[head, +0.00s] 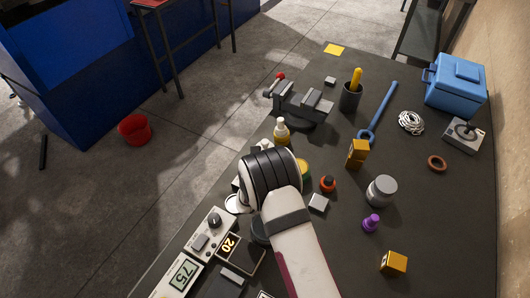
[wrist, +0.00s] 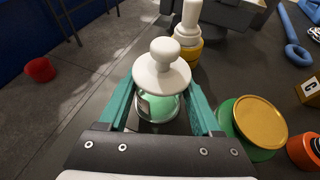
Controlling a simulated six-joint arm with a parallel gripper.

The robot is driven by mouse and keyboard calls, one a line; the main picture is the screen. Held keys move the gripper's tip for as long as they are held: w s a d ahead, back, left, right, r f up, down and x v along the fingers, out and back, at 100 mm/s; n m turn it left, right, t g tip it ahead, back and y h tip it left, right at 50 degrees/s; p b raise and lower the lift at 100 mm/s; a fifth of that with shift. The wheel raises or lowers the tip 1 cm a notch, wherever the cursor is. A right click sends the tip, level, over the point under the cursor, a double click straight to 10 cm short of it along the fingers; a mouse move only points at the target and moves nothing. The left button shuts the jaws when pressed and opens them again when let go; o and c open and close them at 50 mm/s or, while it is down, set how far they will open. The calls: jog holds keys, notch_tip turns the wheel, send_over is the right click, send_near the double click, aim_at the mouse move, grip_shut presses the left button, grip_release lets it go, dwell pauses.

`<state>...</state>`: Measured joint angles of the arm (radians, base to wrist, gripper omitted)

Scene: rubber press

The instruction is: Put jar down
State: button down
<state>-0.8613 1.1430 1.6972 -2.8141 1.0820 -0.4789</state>
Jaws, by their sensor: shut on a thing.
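In the wrist view a clear glass jar (wrist: 158,105) with a white knobbed lid (wrist: 162,72) stands upright between the two teal fingers of my gripper (wrist: 160,108). The fingers are shut on its sides, one on each side. A pale green tint and part of a label show through the glass. The jar's base is hidden, so I cannot tell whether it touches the bench. In the head view my white and black wrist covers the jar and most of the gripper, near the bench's left edge.
A white-topped yellow bottle (head: 281,132) stands just beyond my gripper, near a vise (head: 303,103). A round yellow-and-green item (wrist: 260,122) and an orange-red item (head: 328,184) lie to the right. Instruments with displays (head: 184,274) line the bench's left edge. Bare bench (head: 440,220) shows farther right.

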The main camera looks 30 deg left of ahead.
jog(key=shift+f, duration=0.15)
jog(key=shift+c, duration=0.4)
grip_release()
